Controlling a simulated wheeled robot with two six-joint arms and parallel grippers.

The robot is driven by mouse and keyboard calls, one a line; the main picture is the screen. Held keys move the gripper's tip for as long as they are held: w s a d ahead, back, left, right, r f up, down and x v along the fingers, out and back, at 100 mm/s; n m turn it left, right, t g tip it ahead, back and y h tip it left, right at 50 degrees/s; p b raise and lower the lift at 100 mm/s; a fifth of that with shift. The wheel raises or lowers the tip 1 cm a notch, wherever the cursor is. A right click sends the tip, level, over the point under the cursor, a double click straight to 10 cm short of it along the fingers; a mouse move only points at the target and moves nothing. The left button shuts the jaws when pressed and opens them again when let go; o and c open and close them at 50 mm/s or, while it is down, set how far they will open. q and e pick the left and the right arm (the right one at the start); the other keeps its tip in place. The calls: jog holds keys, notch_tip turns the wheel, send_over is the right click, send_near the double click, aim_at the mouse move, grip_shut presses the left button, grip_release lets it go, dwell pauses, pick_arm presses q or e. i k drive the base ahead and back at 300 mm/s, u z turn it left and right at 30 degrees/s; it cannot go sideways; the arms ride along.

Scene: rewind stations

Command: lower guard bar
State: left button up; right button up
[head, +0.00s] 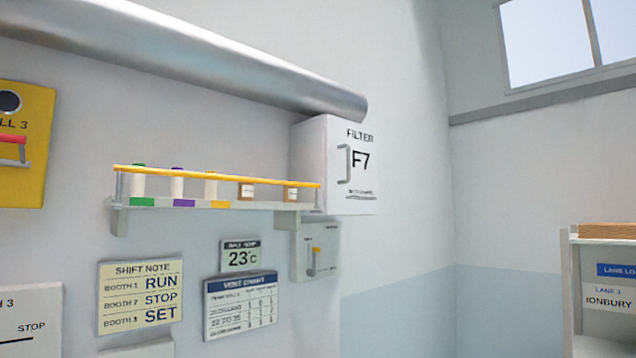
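A yellow guard bar (215,176) runs along the front of a wall shelf (240,205), level with the upper part of the bottles behind it. Thin posts hold it at the shelf's ends. On the shelf stand several small bottles, among them a green-capped one (138,184), a purple-capped one (177,184) and a brown one (245,188). Below the shelf's right end, a grey wall box (326,262) carries a small lever with a yellow tip (316,250). Its label is too small to read. Neither of my grippers is in view.
A white filter box marked F7 (335,145) juts out right of the shelf, under a thick metal duct (190,50). A yellow panel with a red handle (25,140) is at far left. A white rack (590,270) stands at right.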

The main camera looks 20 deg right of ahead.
aim_at(121, 169)
jog(key=z, duration=1.45)
jog(key=i, duration=0.9)
jog(key=u, duration=1.7)
jog(key=k, duration=0.45)
jog(key=u, duration=0.35)
jog(key=i, duration=0.45)
